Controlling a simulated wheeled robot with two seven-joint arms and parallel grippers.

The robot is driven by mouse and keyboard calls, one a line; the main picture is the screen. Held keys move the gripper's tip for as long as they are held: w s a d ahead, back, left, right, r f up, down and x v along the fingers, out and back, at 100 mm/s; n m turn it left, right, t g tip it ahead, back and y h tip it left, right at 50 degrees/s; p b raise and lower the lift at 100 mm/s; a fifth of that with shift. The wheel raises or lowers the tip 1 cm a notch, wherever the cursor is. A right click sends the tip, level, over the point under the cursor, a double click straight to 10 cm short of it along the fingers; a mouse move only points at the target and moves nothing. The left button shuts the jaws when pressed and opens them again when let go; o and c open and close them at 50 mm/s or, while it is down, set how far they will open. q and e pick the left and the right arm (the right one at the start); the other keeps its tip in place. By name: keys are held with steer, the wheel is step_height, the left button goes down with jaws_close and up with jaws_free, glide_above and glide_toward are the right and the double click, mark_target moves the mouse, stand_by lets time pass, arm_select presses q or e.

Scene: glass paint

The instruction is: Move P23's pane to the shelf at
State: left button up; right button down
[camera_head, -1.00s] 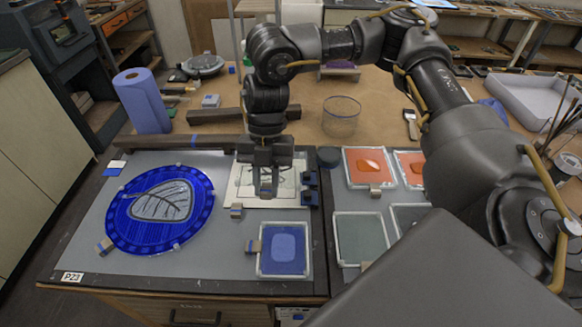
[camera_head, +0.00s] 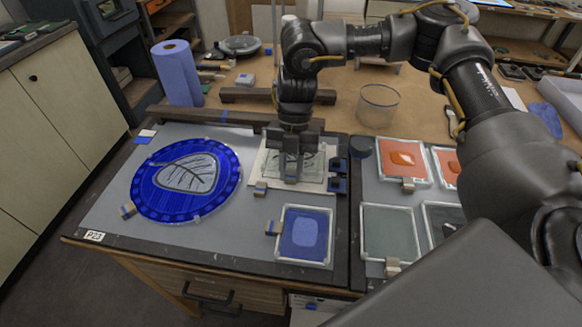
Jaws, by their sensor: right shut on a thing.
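My right gripper (camera_head: 291,178) points down over a pale greenish glass pane (camera_head: 307,171) that lies on a white sheet with a dark line drawing. Its fingers are shut at the pane; the exact contact is hidden by the fingers. A label reading P23 (camera_head: 94,236) is on the front left corner of the grey worktop (camera_head: 200,245). A round blue pane (camera_head: 152,193) with a pale leaf lies to the left. No shelf can be surely told. My left gripper is not in view.
A framed blue pane (camera_head: 304,235) lies in front of the gripper. Dark blocks (camera_head: 338,178) stand just right of the sheet. Orange panes (camera_head: 404,160) and grey panes (camera_head: 388,232) lie farther right. Behind are a dark bar (camera_head: 270,95), a clear cylinder (camera_head: 378,105) and a blue roll (camera_head: 178,75).

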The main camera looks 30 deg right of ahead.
steer(key=shift+f+p, duration=0.4)
steer(key=shift+f, duration=0.5)
stand_by(2.3)
steer(key=c, duration=1.1)
jaws_free()
steer(key=shift+c, duration=0.2)
steer(key=shift+r, duration=0.1)
steer(key=b+v, duration=0.1)
steer(key=v, duration=0.9)
steer(key=shift+r, duration=0.3)
steer(key=shift+w+f, duration=0.1)
